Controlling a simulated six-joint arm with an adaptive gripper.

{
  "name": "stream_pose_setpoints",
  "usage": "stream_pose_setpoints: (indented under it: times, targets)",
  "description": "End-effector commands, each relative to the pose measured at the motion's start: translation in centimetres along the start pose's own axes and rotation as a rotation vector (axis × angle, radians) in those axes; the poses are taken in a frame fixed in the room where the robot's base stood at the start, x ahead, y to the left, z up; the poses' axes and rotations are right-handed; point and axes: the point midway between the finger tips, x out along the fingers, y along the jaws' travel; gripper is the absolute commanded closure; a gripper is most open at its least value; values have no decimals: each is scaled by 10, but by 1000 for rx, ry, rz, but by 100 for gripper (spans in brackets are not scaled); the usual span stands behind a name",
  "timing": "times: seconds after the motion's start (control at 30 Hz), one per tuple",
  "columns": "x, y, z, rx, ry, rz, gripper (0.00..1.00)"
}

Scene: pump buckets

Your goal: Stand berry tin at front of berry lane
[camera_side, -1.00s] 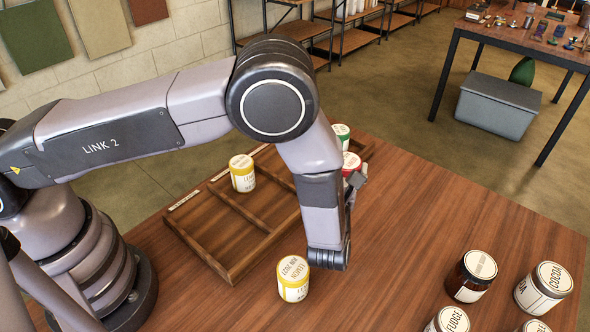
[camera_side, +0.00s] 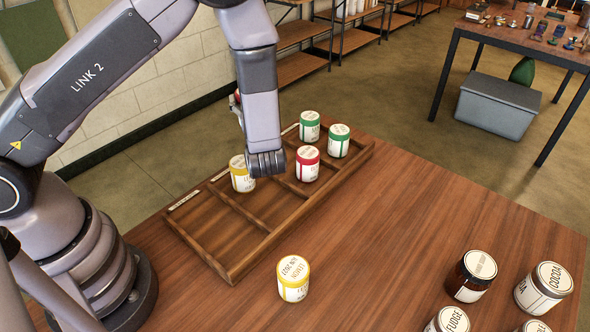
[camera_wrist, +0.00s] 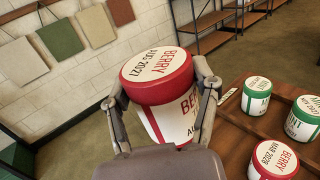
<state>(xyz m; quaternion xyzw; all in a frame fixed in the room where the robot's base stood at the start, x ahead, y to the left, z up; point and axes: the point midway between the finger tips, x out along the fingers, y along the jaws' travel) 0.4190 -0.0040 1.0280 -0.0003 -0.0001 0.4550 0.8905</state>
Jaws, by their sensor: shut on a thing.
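The held berry tin (camera_wrist: 163,80) has a red lid and a white label reading "BERRY AUG 2021". My gripper (camera_wrist: 160,92) is shut on its sides, and it looks tilted in the wrist view. In the side view my arm hides nearly all of it; only a bit of red (camera_side: 236,98) shows beside the wrist, above the rack's back. Another berry tin (camera_side: 307,164) stands in the wooden rack (camera_side: 232,272); its lid reads "BERRY MAR 2026" in the wrist view (camera_wrist: 272,160). The space behind this tin is partly hidden by my arm.
A yellow lemon tin (camera_side: 242,176) stands at the rack's back, left of my wrist. Two green mint tins (camera_side: 309,127) (camera_side: 338,142) stand at right. Another lemon tin (camera_side: 293,280) stands on the table before the rack. Several jars (camera_side: 543,288) are at front right. The leftmost lane is empty.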

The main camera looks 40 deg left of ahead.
Motion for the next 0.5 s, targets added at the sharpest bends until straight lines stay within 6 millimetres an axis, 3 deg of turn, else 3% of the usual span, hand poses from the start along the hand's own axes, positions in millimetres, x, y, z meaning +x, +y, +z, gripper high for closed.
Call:
stream_pose_setpoints:
  times: [0.17, 0.27, 0.5]
  targets:
    - [2, 36, -3, 4, -1, 156, 80]
    - [-6, 74, -5, 3, -1, 327, 80]
    - [-58, 169, 1, 1, -2, 850, 80]
